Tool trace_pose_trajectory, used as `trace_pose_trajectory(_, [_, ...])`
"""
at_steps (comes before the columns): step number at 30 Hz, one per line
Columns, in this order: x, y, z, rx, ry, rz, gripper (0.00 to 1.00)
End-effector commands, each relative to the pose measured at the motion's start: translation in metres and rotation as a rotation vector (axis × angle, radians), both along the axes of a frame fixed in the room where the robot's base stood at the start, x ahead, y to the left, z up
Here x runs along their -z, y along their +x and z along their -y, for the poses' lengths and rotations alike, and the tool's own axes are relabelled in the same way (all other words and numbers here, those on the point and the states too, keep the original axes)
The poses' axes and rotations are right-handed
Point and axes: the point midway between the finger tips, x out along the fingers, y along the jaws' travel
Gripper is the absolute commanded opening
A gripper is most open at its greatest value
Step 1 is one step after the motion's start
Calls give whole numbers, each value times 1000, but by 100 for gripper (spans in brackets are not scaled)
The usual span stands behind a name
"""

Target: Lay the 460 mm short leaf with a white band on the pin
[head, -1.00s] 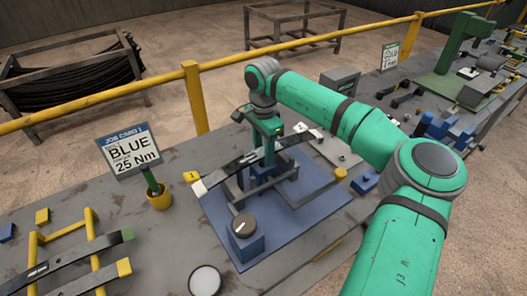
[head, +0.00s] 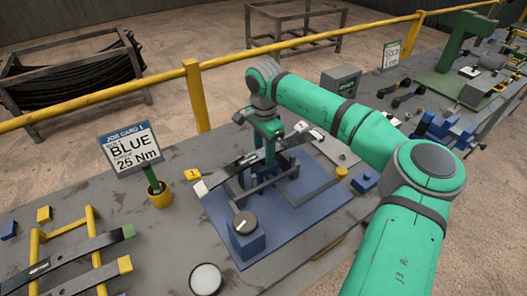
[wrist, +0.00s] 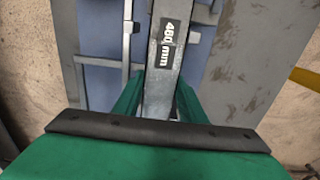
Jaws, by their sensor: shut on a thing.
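A long dark grey leaf with a white band at its left end (head: 202,188) lies slantwise over the fixture in the head view. In the wrist view the leaf (wrist: 165,75) runs away from me between the fingers, with a label ending in "mm"; its middle digit is hard to read. My gripper (head: 269,157) is shut on the leaf near its middle. The leaf is over the grey fixture frame (head: 262,182) on a blue base plate (head: 225,222). The pin cannot be made out, and I cannot tell whether the leaf touches it.
A yellow rack (head: 62,230) with banded leaves is at the left. A job card reading BLUE 25 Nm (head: 133,150) stands behind it. A yellow rail (head: 230,67) runs along the back.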

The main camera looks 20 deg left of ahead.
Motion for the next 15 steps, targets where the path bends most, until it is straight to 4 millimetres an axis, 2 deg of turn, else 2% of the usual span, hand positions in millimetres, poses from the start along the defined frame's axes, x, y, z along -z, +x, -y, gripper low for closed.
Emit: trace_pose_trajectory(15, [7,0,0,0,1,2,11])
